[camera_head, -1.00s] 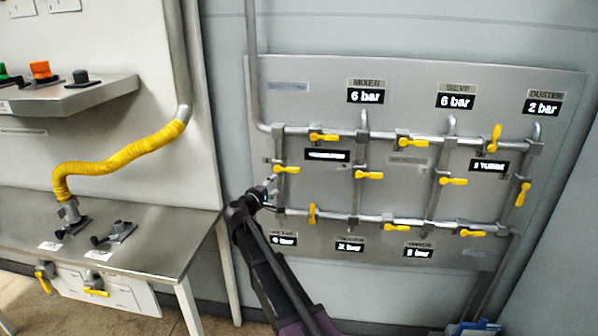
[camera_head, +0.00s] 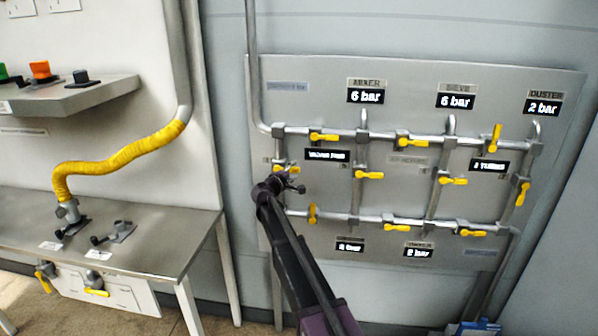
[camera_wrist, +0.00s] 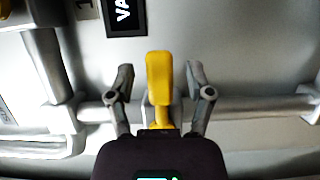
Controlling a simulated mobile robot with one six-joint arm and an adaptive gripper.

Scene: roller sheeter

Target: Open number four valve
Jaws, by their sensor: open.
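The gauge panel (camera_head: 420,190) carries grey pipes with several yellow valve handles. No readable number four shows, so I cannot tell which valve it is. My gripper (camera_head: 297,187) is in front of the panel's lower left, near an upright yellow handle (camera_head: 313,213) on the lower pipe. In the wrist view, my open gripper (camera_wrist: 161,76) has a finger on each side of a yellow handle (camera_wrist: 159,78) standing upright across the horizontal pipe. Gaps show on both sides; I cannot tell the depth between them. My gripper partly hides the left vertical pipe and its handle (camera_head: 288,169).
A vertical pipe (camera_wrist: 50,65) stands left of the fingers. Other yellow handles, such as one on the second column (camera_head: 368,175), stick out nearby. A steel table (camera_head: 150,240) with a yellow hose (camera_head: 120,150) stands left. A blue object (camera_head: 474,328) lies at the bottom right.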

